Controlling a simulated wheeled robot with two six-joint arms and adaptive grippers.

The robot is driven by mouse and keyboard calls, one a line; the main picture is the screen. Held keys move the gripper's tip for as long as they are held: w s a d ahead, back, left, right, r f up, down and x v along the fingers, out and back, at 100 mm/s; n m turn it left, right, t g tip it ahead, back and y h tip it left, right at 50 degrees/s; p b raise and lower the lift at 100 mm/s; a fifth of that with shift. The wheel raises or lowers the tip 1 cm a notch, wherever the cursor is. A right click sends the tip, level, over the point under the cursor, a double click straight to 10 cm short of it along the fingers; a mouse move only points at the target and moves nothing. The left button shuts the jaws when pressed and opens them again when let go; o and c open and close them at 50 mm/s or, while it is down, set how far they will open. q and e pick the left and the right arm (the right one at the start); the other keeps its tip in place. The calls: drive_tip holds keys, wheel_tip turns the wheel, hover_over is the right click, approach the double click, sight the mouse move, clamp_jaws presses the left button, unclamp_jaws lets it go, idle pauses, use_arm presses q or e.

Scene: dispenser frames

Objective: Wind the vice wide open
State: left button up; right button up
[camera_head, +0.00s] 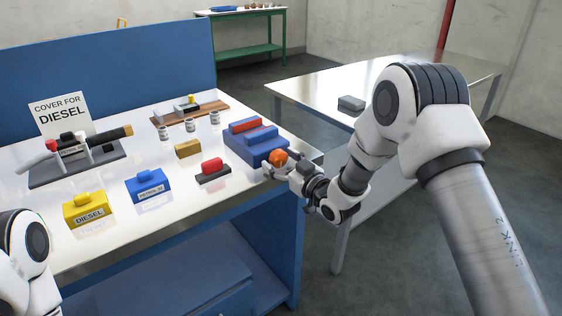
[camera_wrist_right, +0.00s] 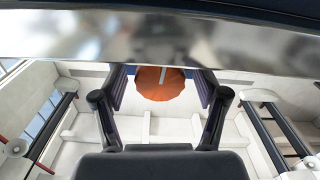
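The blue vice (camera_head: 250,147) stands at the right end of the bench, with a red piece (camera_head: 243,126) on its top. Its orange knob (camera_head: 278,157) faces me at the front. My right gripper (camera_head: 282,170) is at this knob. In the right wrist view the orange knob (camera_wrist_right: 160,86) sits between the two spread fingers of the right gripper (camera_wrist_right: 160,95), with a narrow gap seen on each side. How far apart the vice jaws are is hard to tell. My left gripper is out of view; only part of my left arm shows at lower left.
On the bench (camera_head: 110,245) stand a yellow DIESEL block (camera_head: 88,208), a blue block (camera_head: 150,187), a red-and-black block (camera_head: 213,170), a brass block (camera_head: 187,148) and a nozzle on a dark stand (camera_head: 75,165). A side table (camera_head: 310,95) holds a grey block (camera_head: 351,103).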

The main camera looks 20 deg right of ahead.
drive_tip(key=shift+s, duration=0.1)
drive_tip(key=v, duration=1.1)
drive_tip(key=shift+s+d, duration=0.15)
drive_tip(key=shift+s, duration=0.25)
